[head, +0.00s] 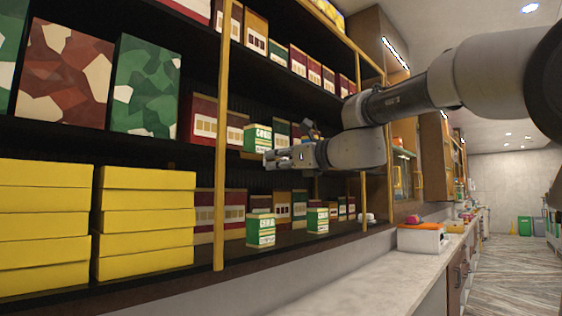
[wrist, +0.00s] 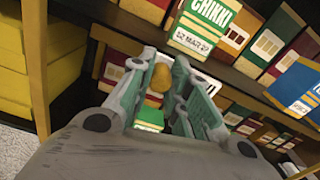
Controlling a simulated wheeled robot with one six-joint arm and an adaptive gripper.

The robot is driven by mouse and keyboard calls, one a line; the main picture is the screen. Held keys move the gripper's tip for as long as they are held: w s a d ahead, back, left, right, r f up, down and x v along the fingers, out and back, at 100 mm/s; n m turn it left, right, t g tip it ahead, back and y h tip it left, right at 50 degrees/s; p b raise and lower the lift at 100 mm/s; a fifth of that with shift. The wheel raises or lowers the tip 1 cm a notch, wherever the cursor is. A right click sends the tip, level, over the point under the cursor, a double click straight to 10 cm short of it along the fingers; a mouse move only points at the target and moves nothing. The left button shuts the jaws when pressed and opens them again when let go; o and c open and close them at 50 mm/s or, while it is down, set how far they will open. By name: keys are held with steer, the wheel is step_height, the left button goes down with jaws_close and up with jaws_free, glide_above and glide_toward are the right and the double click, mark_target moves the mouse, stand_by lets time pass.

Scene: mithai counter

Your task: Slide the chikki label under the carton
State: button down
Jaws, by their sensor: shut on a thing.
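The green and white CHIKKI carton (wrist: 200,28) stands on the middle shelf, at the top of the wrist view. It also shows in the head view (head: 257,136), just left of and above my gripper. My gripper (head: 272,159) is at that shelf's front edge, a little below the carton. In the wrist view its fingers (wrist: 165,92) are closed around a small orange-yellow rounded piece (wrist: 160,78). A white flat strip (wrist: 199,76) shows beside the fingers; I take both for the chikki label. Its face is mostly hidden, and I cannot tell whether it touches the carton.
A blue carton (wrist: 298,88) and maroon boxes stand to the carton's right. Similar green cartons (head: 261,230) stand on the lower shelf. A yellow post (head: 222,140) rises left of the carton. Yellow boxes (head: 145,225) are stacked at left. The aisle at right is clear.

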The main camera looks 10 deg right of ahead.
steer(key=c, duration=1.3)
jaws_free()
steer(key=v, duration=1.2)
